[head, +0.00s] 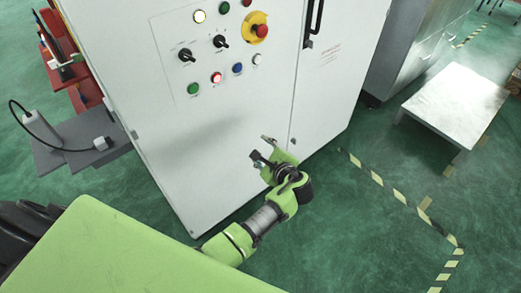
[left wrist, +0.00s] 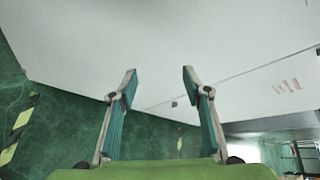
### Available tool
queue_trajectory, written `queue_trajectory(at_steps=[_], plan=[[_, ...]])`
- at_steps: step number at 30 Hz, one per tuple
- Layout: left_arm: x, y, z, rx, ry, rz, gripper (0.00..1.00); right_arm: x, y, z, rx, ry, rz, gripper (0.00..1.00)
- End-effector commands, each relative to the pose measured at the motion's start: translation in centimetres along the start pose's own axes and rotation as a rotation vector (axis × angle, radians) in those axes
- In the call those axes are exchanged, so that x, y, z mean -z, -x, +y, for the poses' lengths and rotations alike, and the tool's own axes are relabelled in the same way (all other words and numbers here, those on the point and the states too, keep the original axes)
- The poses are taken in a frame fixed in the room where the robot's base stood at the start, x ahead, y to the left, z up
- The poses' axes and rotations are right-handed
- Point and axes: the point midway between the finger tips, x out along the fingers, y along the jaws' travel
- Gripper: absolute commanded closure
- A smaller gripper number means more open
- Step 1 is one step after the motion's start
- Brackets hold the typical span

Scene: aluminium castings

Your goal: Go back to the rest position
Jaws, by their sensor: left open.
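My left gripper (head: 262,148) is in front of the lower part of a white control cabinet (head: 225,130) in the head view. Its green arm reaches up from the bottom of the picture. In the left wrist view its two fingers (left wrist: 159,75) stand apart with nothing between them, and the white cabinet face lies beyond them. I cannot tell whether the fingertips touch the cabinet. My right gripper is not in view.
The cabinet carries buttons, knobs and a red emergency stop (head: 262,31). A low light table (head: 456,108) stands at the right. Yellow-black floor tape (head: 400,197) crosses open green floor. A grey device (head: 42,130) is at the left.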

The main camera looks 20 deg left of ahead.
Motion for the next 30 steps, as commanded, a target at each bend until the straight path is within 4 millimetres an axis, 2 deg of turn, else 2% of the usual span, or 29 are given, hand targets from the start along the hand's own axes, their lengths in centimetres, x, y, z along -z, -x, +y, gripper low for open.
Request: queue_trajectory(at_steps=[15, 17, 19, 20, 23, 26, 27, 29, 30], plan=[[0.1, 0.0, 0.1, -0.001, 0.000, 0.001, 0.56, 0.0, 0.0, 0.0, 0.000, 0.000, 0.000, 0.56], [0.3, -0.1, 0.4, -0.005, 0.000, 0.006, 0.56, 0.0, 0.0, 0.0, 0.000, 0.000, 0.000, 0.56], [1.1, -0.5, 1.6, -0.018, 0.003, 0.026, 0.56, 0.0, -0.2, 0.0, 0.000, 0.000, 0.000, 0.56], [1.6, -0.8, 2.5, -0.028, 0.007, 0.041, 0.56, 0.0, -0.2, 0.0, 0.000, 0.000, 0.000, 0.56], [4.4, -1.7, 7.1, -0.084, 0.034, 0.117, 0.56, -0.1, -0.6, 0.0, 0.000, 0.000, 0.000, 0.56], [7.9, -2.5, 13.7, -0.172, 0.090, 0.216, 0.56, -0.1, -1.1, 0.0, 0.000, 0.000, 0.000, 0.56], [9.2, -2.5, 16.6, -0.215, 0.121, 0.254, 0.56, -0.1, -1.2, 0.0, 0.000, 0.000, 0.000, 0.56], [10.9, -2.4, 20.9, -0.281, 0.173, 0.306, 0.56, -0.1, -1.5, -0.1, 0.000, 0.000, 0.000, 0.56], [12.0, -2.2, 23.9, -0.328, 0.210, 0.337, 0.56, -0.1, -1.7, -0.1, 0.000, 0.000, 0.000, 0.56]])
